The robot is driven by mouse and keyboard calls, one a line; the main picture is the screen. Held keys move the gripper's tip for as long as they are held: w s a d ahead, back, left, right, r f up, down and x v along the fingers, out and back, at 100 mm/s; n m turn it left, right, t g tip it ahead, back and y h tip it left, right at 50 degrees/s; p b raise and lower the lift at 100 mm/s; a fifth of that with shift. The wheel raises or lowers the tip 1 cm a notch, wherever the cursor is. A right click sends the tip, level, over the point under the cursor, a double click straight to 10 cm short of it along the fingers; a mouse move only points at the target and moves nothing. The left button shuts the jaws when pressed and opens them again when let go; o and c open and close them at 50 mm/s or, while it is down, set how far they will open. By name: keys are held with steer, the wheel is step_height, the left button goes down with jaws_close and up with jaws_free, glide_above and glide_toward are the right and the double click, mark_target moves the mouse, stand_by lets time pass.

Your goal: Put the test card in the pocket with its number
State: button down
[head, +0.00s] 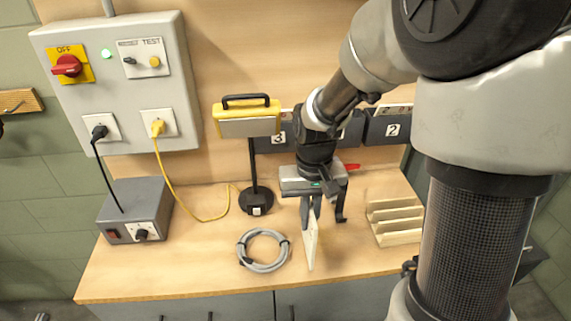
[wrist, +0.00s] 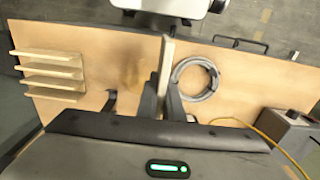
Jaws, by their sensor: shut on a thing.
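My gripper (head: 311,208) is shut on a thin pale test card (head: 311,245), which hangs upright, edge-on, above the bench. The card also shows in the wrist view (wrist: 167,55), between the fingers of my gripper (wrist: 165,95). No number can be read on it. Dark grey pockets line the back wall above and behind my gripper. The pocket marked 3 (head: 265,145) is on the left and the pocket marked 2 (head: 380,135) on the right. Another pocket (head: 352,130) between them is mostly hidden by my arm, its number unreadable.
A slotted wooden rack (head: 396,236) stands right of the card. A coiled grey cable (head: 241,253) lies to the left. A yellow-topped lamp (head: 247,117) stands before pocket 3. A grey box (head: 126,222) with a yellow cable nearby sits further left. The bench front is clear.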

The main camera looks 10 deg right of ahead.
steer(key=w+p, duration=0.1)
steer(key=w, duration=0.9)
step_height(320, 180, down, 7)
steer(key=shift+w+p, duration=0.35)
steer(key=shift+p, duration=0.1)
steer(key=shift+f, duration=0.2)
steer(key=c, duration=1.9)
jaws_free()
steer(key=shift+r, duration=0.1)
